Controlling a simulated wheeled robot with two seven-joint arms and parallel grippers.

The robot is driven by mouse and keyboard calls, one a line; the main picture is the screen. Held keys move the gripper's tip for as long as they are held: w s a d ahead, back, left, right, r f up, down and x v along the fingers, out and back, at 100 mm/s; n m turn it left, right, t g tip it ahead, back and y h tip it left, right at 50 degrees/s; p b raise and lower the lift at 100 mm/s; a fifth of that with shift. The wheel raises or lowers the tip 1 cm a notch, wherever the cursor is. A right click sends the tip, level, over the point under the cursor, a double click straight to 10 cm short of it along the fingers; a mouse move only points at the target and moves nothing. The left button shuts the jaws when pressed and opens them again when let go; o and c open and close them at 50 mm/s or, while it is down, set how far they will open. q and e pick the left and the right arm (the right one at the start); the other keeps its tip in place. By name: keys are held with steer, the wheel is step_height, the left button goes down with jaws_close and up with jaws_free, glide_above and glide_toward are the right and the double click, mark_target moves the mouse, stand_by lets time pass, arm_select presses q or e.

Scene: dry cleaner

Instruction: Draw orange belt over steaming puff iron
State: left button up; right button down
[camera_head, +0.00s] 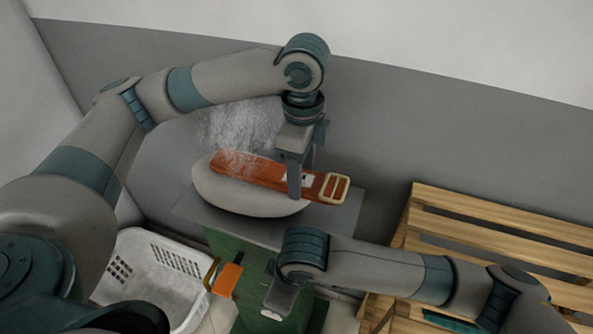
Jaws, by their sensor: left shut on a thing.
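The orange belt (245,172) lies over the pale, rounded puff iron (225,197), and its buckle (334,188) end sticks out past the iron's right side. White steam (240,128) rises around the belt's left part and the back of the iron. My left gripper (297,182) comes down from above and is shut on the belt near the buckle end. My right gripper (277,306) hangs low in front of the iron's stand, apart from the belt. Its fingers are too hard to make out to tell their state.
The iron stands on a grey top (330,218) over a green cabinet (238,254). A white basket (165,262) is at lower left, with a small orange item (228,279) beside its right rim. A slatted wooden rack (480,208) stands at right. A grey wall is behind.

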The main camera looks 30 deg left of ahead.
arm_select(q)
steer(key=shift+d, duration=0.35)
stand_by(0.3)
steer(key=shift+r, duration=2.5)
arm_select(e)
steer(key=a+v, duration=0.1)
steer(key=v, duration=0.5)
steer(key=shift+a+r, duration=0.25)
steer(key=shift+r, duration=0.35)
steer(key=v, duration=1.2)
